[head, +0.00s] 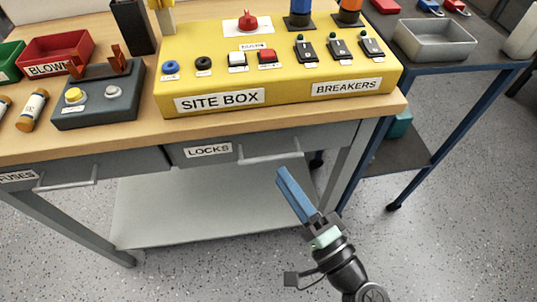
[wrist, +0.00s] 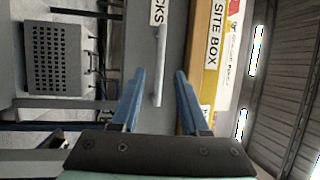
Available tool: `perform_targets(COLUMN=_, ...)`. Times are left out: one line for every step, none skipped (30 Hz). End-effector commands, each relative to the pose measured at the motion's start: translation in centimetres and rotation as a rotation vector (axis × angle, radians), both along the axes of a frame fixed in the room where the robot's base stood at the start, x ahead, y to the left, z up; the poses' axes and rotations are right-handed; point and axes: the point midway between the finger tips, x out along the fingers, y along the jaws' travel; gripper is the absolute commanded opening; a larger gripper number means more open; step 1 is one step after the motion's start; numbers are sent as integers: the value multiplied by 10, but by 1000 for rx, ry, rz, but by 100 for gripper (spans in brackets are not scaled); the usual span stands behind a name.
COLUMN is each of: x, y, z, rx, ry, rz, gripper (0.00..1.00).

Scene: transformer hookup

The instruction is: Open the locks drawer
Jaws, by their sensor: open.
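The locks drawer (head: 310,139) is a grey drawer under the wooden bench top, with a white LOCKS label (head: 208,150) and a pale bar handle (head: 268,157). Its front looks flush with the bench, so it appears shut. My gripper (head: 284,174) is open, its blue fingers just below and in front of the handle's right part in the head view. In the wrist view, which is turned sideways, the handle (wrist: 159,60) shows between the two fingertips of my gripper (wrist: 160,78). I cannot tell whether they touch it. Nothing is held.
The fuses drawer (head: 110,171) with its own handle is at the left. The yellow site box (head: 205,82) stands on the bench above. A lower shelf (head: 200,210) lies beneath the drawers. A blue-framed table (head: 450,66) stands at the right. The floor in front is clear.

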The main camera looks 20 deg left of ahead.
Motion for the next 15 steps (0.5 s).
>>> perform_targets(x=5, y=10, z=2, rx=-1, ry=-3, rz=5, gripper=45)
perform_targets(x=9, y=15, z=3, rx=-1, ry=-3, rz=3, gripper=45)
perform_targets(x=13, y=21, z=4, rx=-2, ry=-2, rz=4, gripper=45)
perform_targets(x=16, y=25, z=5, rx=-2, ry=-2, rz=4, gripper=45)
perform_targets(x=18, y=29, z=6, rx=-2, ry=-2, rz=3, gripper=45)
perform_targets(x=21, y=34, z=7, rx=-1, ry=-3, rz=3, gripper=45)
perform_targets(x=24, y=37, z=8, rx=-1, ry=-3, rz=3, gripper=45)
perform_targets(x=25, y=40, z=9, rx=-1, ry=-1, rz=3, gripper=45)
perform_targets(x=28, y=43, z=9, rx=-1, ry=-1, rz=1, gripper=45)
perform_targets(x=29, y=45, z=10, rx=-1, ry=-1, rz=0, gripper=45)
perform_targets(x=30, y=46, z=10, rx=-1, ry=-1, rz=0, gripper=45)
perform_targets(x=31, y=48, z=11, rx=-1, ry=-1, rz=1, gripper=45)
perform_targets(x=32, y=49, z=11, rx=-1, ry=-1, rz=1, gripper=45)
perform_targets(x=33, y=50, z=11, rx=-1, ry=-1, rz=0, gripper=45)
perform_targets(x=33, y=51, z=11, rx=-1, ry=-1, rz=0, gripper=45)
